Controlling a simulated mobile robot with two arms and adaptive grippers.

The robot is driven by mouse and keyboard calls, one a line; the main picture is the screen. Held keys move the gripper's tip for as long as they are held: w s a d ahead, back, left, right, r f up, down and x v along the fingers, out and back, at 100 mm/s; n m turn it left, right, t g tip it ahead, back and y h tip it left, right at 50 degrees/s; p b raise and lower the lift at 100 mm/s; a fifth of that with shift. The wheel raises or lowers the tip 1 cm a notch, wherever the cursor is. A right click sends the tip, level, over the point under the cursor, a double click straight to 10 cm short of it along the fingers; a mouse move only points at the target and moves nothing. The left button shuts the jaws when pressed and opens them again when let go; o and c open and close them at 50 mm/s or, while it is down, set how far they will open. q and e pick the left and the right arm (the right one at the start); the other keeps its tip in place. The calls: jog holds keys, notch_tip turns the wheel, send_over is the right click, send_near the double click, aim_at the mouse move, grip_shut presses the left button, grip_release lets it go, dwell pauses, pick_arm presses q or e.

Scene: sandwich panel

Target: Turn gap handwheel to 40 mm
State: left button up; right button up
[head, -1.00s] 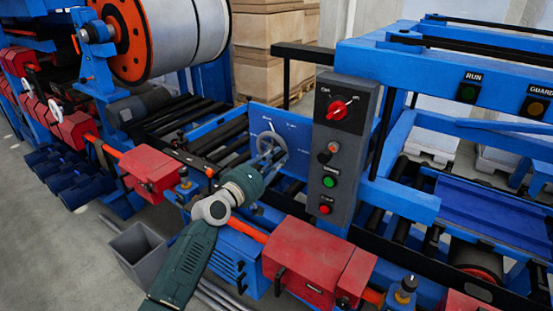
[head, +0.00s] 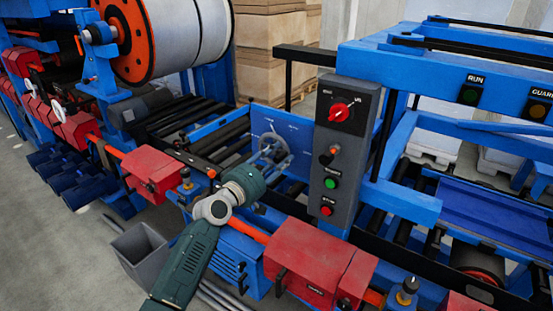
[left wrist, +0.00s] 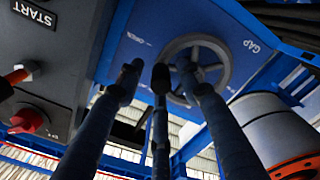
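The gap handwheel (head: 273,148) is a grey spoked wheel on a blue panel (head: 294,130) left of the grey control box. In the left wrist view the handwheel (left wrist: 211,52) shows close ahead, with "GAP" and "OPEN" lettering on the panel (left wrist: 150,32). No gap value is legible. My left gripper (head: 270,166) is at the near lower side of the wheel. In the left wrist view its three dark fingers (left wrist: 160,75) extend straight and apart. The right finger's tip overlaps the wheel's left rim; I cannot tell whether it touches. My right gripper is not in view.
The control box (head: 343,150) with a red rotary switch (head: 341,111) and buttons stands close right of the wheel. Red housings (head: 318,262) line the front below. Blue frame rails and rollers surround the wheel. A grey bin (head: 141,252) stands on the floor.

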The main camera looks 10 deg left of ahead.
pick_arm(q)
jog(key=v, duration=1.2)
jog(key=s+a+f+m+g+y+b, duration=0.1)
jog(key=s+a+f+g+y+b, duration=0.15)
jog(key=f, duration=1.55)
jog(key=s+a+f+g+y+b, duration=0.1)
jog(key=s+f+g+y, duration=0.2)
jog(key=f, duration=1.6)
jog(key=s+f+m+g+b, duration=0.1)
jog(key=s+f+m+g, duration=0.1)
jog(key=s+f, duration=0.75)
jog(key=s+f+m+g+b, duration=0.1)
jog(key=s+f+g+b, duration=0.1)
jog(key=s+f, duration=0.75)
jog(key=s+f+m+g+b, duration=0.1)
jog(key=s+f+m+g, duration=0.1)
jog(key=s+f, duration=0.5)
jog(key=s+d+f+m+g+b, duration=0.1)
jog(key=s+f, duration=0.6)
jog(key=s, duration=0.7)
jog(key=s+d+f+m+g+b, duration=0.1)
jog(key=s+f+m+g, duration=0.2)
jog(key=s+f, duration=0.4)
jog(key=s, duration=0.4)
jog(key=shift+s+d+m+y, duration=0.15)
jog(key=shift+s+m+y, duration=0.15)
jog(key=shift+s+y, duration=0.05)
